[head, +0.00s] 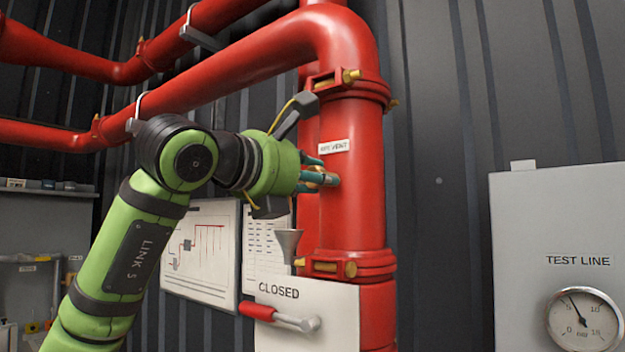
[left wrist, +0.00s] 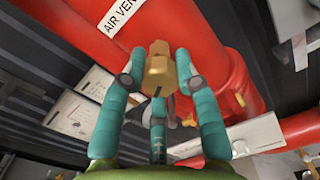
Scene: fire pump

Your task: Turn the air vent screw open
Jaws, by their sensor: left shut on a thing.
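The brass air vent screw (left wrist: 158,72) sticks out of the side of the red vertical pipe (head: 355,215), just below the white AIR VENT label (head: 334,146). The label also shows in the left wrist view (left wrist: 122,14). My left gripper (head: 322,179) reaches the screw from the left, with its teal fingers around it. In the left wrist view the left gripper (left wrist: 157,75) is shut on the screw, with fingers on both sides. A dark slot shows on the near end of the screw. In the head view the fingers hide most of the screw. My right gripper is not in view.
Below is a white CLOSED plate (head: 335,310) with a red-handled lever (head: 275,316) and a grey funnel (head: 288,243) above it. A grey TEST LINE cabinet (head: 540,220) with a gauge (head: 584,318) stands at the right. Brass-bolted flanges (head: 352,85) sit above and below the screw.

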